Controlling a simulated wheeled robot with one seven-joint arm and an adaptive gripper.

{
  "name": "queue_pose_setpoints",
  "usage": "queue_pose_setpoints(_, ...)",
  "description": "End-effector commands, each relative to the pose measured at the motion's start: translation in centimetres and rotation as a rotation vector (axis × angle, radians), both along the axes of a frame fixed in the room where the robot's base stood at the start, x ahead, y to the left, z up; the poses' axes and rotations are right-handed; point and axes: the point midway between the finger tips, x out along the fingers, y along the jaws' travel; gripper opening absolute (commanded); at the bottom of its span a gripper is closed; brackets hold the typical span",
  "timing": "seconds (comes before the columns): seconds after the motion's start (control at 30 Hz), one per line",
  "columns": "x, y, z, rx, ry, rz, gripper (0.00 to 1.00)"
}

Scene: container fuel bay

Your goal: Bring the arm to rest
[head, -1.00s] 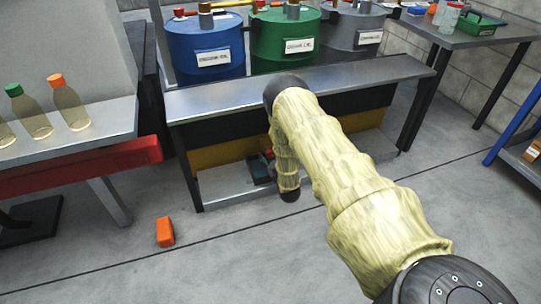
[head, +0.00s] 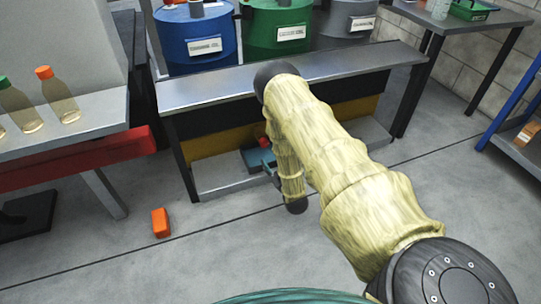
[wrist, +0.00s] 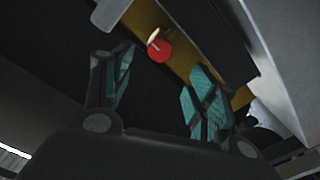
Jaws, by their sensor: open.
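My arm, in a pale yellow sleeve, reaches forward in the head view and bends down at a black elbow in front of the metal bench (head: 220,92). Its lower part hangs before the bench's black and yellow front. My gripper shows in the wrist view (wrist: 163,92) with its two teal-padded fingers spread apart and nothing between the pads. In the head view the gripper is mostly hidden by the arm. A small red round thing (wrist: 159,50) shows beyond the fingertips, against a yellow band; I cannot tell what it is.
Bottles (head: 58,98) stand on the left table (head: 95,117). An orange block (head: 161,223) lies on the floor. A blue-framed shelf (head: 512,105) is at right. The floor around the block is clear.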

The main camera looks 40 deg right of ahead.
Motion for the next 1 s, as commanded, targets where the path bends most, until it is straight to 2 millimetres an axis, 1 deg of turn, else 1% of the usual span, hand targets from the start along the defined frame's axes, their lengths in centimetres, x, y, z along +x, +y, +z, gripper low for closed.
queue_pose_setpoints(0.1, -0.6, 0.1, 0.0, 0.0, -0.001, 0.0, 0.58)
queue_pose_setpoints(0.2, -0.7, 0.2, 0.0, 0.0, -0.001, 0.0, 0.58)
queue_pose_setpoints(0.73, -0.8, 0.4, 0.0, 0.005, 0.007, 0.0, 0.58)
queue_pose_setpoints(0.77, -0.9, 0.6, -0.1, 0.012, 0.016, 0.0, 0.58)
queue_pose_setpoints(0.87, -1.9, 2.2, -0.7, 0.058, 0.089, -0.002, 0.58)
queue_pose_setpoints(0.97, -4.2, 5.1, -2.0, 0.144, 0.227, -0.008, 0.58)
queue_pose_setpoints(1.0, -5.6, 6.6, -2.5, 0.184, 0.296, -0.011, 0.58)
